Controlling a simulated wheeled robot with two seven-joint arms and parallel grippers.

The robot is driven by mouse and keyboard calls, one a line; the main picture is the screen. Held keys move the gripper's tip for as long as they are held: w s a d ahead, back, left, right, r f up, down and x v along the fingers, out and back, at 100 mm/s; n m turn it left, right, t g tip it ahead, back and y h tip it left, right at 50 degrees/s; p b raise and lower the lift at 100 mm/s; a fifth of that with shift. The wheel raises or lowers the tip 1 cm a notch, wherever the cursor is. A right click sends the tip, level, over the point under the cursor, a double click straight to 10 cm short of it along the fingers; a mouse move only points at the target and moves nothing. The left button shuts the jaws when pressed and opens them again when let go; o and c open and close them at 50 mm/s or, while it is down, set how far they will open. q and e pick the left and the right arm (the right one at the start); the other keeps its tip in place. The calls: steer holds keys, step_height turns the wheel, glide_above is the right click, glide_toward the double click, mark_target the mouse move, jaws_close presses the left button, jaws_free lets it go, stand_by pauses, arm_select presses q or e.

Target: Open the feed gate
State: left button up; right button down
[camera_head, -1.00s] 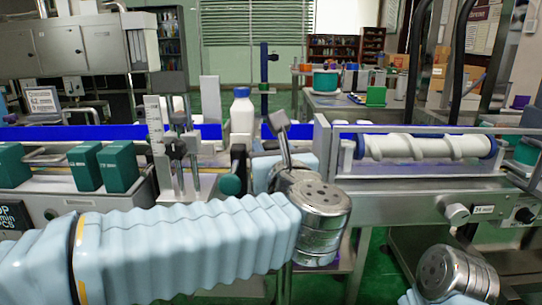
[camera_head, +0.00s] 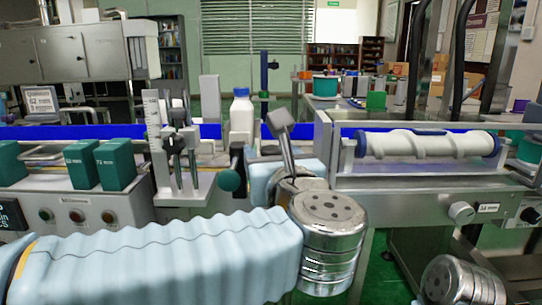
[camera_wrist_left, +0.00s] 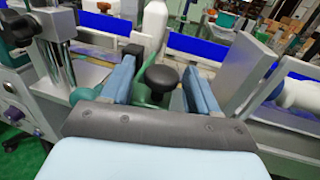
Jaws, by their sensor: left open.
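A black round knob with a green part under it (camera_wrist_left: 158,78) stands by the conveyor in the left wrist view. I cannot tell for sure which part is the feed gate. My left gripper's blue fingers (camera_wrist_left: 162,72) are open, one on each side of the knob; contact is not clear. In the head view the left gripper (camera_head: 262,165) is partly hidden behind its own wrist, beside a green round knob (camera_head: 229,181). A white bottle with a blue cap (camera_head: 241,115) stands behind it, also visible in the left wrist view (camera_wrist_left: 154,28). My right gripper is out of view.
A post stand with a scale (camera_head: 155,125) is left of the gripper. Green boxes (camera_head: 116,165) stand further left. A white screw roller (camera_head: 425,144) on a metal frame is to the right. A blue-edged rail runs behind.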

arm_select(q)
steer(key=b+v, duration=0.1)
steer(key=v, duration=1.2)
steer(key=shift+s+b, duration=0.35)
steer(key=shift+d, duration=0.1)
